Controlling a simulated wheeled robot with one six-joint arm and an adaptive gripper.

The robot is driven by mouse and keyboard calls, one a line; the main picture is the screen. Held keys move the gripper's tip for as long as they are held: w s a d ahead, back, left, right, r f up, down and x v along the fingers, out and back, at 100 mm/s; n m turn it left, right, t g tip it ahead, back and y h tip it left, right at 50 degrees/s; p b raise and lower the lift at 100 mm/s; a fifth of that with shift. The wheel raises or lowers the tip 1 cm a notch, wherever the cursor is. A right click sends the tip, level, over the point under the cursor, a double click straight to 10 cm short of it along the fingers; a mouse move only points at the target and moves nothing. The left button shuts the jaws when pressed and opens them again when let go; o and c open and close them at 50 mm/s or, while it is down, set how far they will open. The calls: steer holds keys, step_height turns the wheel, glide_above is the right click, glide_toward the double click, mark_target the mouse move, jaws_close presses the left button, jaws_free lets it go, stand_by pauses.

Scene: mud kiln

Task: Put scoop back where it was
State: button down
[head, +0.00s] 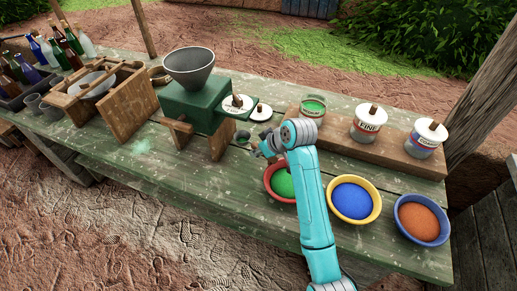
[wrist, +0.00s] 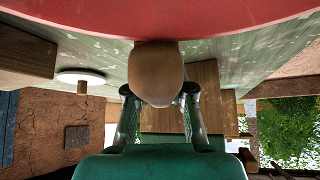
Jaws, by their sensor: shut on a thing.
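My gripper (head: 262,148) is over the table, just left of the red bowl (head: 269,192) of green powder. In the wrist view my gripper (wrist: 158,97) is shut on a rounded, tan wooden piece (wrist: 156,70), which looks like the scoop's handle. A small dark cup (head: 243,136) just left of the gripper in the head view looks like the scoop's bowl. Whether it holds powder is too small to tell. The red bowl's side (wrist: 160,15) fills the top of the wrist view.
A yellow bowl (head: 374,216) of blue powder and a blue bowl (head: 400,231) of orange powder stand to the right. Cans, including an open green one (head: 312,108), stand on a plank behind. A green grinder (head: 190,107) with a grey hopper is at left. A white lid (head: 261,114) lies nearby.

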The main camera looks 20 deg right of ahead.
steer(key=c, duration=1)
jaws_free()
steer(key=shift+r, duration=0.55)
steer(key=v, duration=1.2)
